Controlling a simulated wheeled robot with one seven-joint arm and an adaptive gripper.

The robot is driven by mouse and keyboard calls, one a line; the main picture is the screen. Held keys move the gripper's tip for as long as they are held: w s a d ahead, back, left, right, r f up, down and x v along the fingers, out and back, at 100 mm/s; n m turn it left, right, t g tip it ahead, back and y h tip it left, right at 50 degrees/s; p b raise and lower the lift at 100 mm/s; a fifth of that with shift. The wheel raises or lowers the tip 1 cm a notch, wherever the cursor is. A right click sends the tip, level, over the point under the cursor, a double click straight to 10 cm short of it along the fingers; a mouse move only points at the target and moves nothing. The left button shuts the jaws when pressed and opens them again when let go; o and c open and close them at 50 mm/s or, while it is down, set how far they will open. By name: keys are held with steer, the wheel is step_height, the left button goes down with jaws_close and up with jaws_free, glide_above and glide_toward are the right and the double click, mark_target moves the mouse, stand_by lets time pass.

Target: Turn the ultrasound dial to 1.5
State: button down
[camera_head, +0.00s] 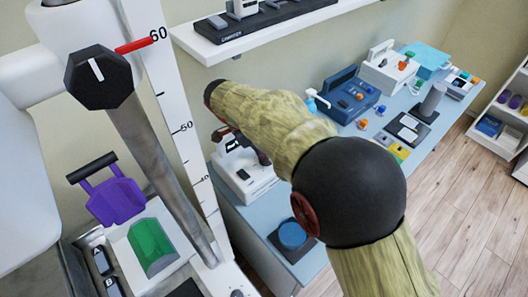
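I cannot tell which unit is the ultrasound unit, and no scale with 1.5 can be read. A blue unit (352,96) with orange knobs stands on the blue-topped counter (405,102). Behind it is a white unit (388,70) with a handle and orange and red knobs. A white device (243,178) with dark parts stands at the counter's near end, partly hidden by my arm. My arm, tan with a black ball joint, crosses the middle of the view. My gripper cannot be made out; the arm hides that area.
A black knob (98,77) with a white line sits on a post beside a scale (158,70); a red pointer is near 60. A wall shelf (255,38) is above. A purple holder (117,198) and green tray (152,246) are lower left. Wood floor is open at right.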

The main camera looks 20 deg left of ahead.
steer(key=m+g+p, duration=0.1)
steer(key=m, duration=0.2)
steer(key=m+g+p, duration=0.1)
steer(key=m+p, duration=0.1)
steer(key=shift+m+h, duration=0.4)
stand_by(0.4)
steer(key=c, duration=1.6)
jaws_free()
steer(key=shift+o, duration=0.2)
